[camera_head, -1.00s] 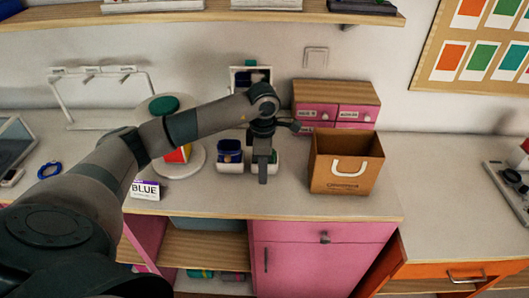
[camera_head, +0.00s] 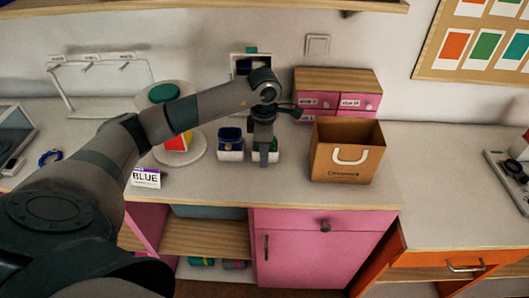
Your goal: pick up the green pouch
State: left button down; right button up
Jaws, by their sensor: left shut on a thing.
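The green pouch (camera_head: 273,146) shows as a small patch of green in a white holder (camera_head: 273,156) on the counter, mostly hidden behind my left gripper (camera_head: 264,161). The gripper points straight down at it and is shut on it. The pouch still sits low, at the holder. A dark blue pouch (camera_head: 231,139) stands in a matching white holder just to the left. My right gripper is not in view.
A brown paper bag (camera_head: 345,164) stands close on the right, before a pink drawer box (camera_head: 337,82). A round white stand (camera_head: 180,155) and a BLUE card (camera_head: 146,178) are on the left. The counter's front strip is clear.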

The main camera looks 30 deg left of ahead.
pick_arm(q)
notch_tip(320, 180, up, 8)
jog(key=b, duration=0.3)
jog(key=shift+r+b, duration=0.35)
jog(key=shift+r, duration=0.5)
